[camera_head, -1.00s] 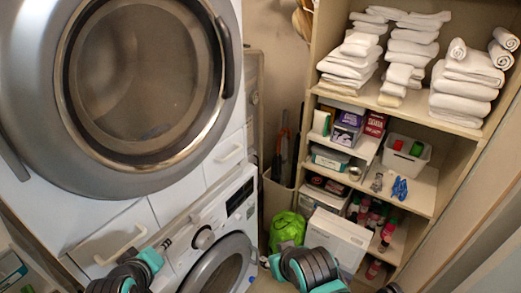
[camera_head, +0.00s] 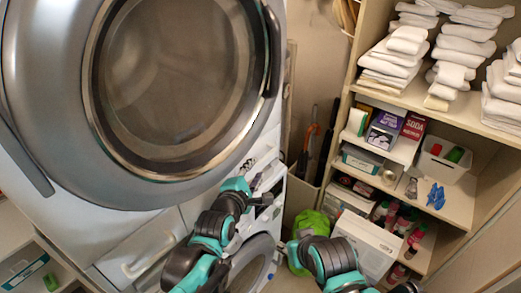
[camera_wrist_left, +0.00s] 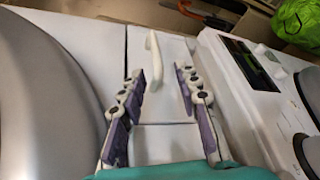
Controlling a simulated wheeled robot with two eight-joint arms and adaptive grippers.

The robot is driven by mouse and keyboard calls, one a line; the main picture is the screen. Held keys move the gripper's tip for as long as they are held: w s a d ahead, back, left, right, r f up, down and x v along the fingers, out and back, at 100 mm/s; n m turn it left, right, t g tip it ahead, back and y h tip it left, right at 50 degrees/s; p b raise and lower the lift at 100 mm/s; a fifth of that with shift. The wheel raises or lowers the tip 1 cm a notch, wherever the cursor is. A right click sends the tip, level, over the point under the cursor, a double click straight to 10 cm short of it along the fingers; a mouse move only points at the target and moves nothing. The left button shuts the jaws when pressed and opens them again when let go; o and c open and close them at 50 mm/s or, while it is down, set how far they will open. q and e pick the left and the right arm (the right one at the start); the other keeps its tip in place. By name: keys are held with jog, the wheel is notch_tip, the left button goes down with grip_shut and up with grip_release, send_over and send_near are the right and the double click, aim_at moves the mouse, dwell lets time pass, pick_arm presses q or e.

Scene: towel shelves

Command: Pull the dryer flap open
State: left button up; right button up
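The dryer is the upper machine, and its large round grey flap (camera_head: 180,90) with dark glass looks closed. A dark handle (camera_head: 272,50) runs along the flap's right rim. My left gripper (camera_head: 268,183) is below and apart from that handle, in front of the strip between the two machines.
The washer (camera_head: 262,245) stands below, partly hidden by my left arm. A white drawer handle (camera_wrist_left: 160,58) lies ahead of my left fingers. A green bag (camera_head: 310,224) is on the floor. Shelves with towels (camera_head: 395,55) and boxes stand at the right.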

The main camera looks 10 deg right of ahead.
aim_at(265, 159)
pick_arm(q)
jog(key=shift+w+d+r+n+h, duration=0.15)
jog(key=shift+w+d+n+h, duration=0.15)
jog(key=shift+w+d+n, duration=0.35)
jog(key=b+x, duration=0.2)
jog(key=x, duration=0.4)
jog(key=shift+s+d, duration=0.1)
jog(key=shift+d, duration=0.05)
jog(key=shift+w+d, duration=0.35)
jog(key=shift+w, duration=0.2)
grip_shut()
